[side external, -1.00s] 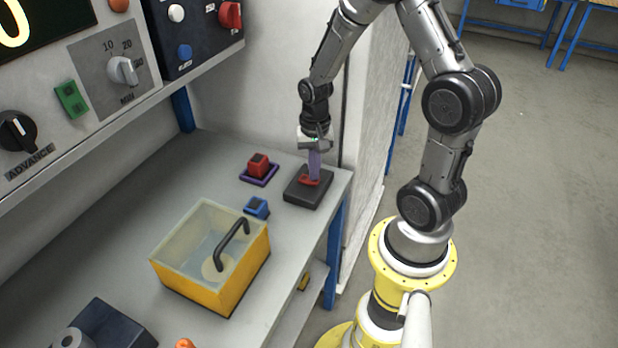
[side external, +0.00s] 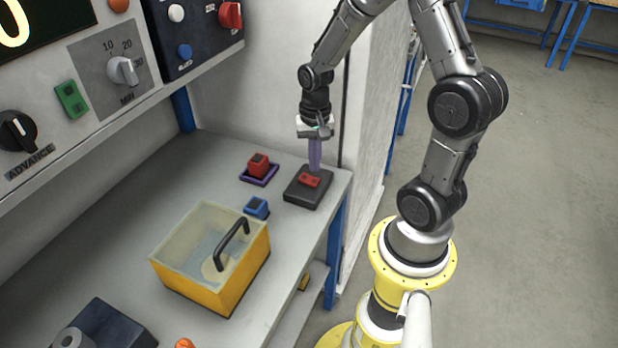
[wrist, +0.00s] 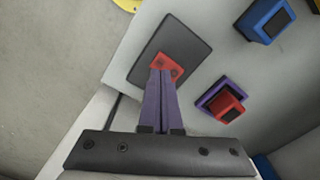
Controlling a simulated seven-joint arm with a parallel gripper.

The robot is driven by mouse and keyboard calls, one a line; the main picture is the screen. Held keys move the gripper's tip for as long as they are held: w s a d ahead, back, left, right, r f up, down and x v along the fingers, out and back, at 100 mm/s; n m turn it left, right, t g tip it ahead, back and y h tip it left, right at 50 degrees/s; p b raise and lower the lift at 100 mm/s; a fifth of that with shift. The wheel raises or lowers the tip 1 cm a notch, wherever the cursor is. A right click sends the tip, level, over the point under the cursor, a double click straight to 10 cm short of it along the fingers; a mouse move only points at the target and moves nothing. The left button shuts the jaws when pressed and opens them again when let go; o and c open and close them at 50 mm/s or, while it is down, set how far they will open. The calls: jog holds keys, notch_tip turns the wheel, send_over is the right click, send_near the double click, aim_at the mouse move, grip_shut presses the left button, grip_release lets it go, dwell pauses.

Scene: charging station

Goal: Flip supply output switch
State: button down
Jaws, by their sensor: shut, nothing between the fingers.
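A red switch (side external: 309,180) sits on a flat black base (side external: 298,195) near the right end of the grey bench. In the wrist view the red switch (wrist: 168,64) shows just beyond my fingertips, with the dark base (wrist: 190,47) around it. My gripper (side external: 315,168) has purple fingers that point down, close together with nothing between them. The tips are just above or behind the switch in the side view. I cannot tell whether they touch it. In the wrist view my gripper (wrist: 160,76) overlaps the switch's near edge. No label on the switch is readable.
A red block in a purple frame (side external: 259,174) and a blue block (side external: 257,208) are left of the base. A yellow clear-topped box (side external: 240,275) with a black handle stands nearer. A control panel (side external: 75,75) overhangs the left side. A wall stands behind my gripper.

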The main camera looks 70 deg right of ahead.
jog(key=shift+r, duration=1.75)
notch_tip(320, 180, up, 6)
jog(key=n+t, duration=0.2)
send_over(314, 181)
jog(key=w+a, duration=0.2)
jog(key=a, duration=0.1)
jog(key=s+a+r+n+t, duration=0.2)
jog(key=a+r, duration=0.4)
jog(key=r, duration=0.1)
jog(key=s+a+r+n+t, duration=0.1)
jog(key=s+a+n, duration=0.3)
jog(key=s+n, duration=0.4)
jog(key=s+r, duration=0.1)
jog(key=s, duration=0.1)
jog(key=shift+s+a+t, duration=0.15)
jog(key=shift+s+t, duration=0.15)
jog(key=shift+s, duration=0.05)
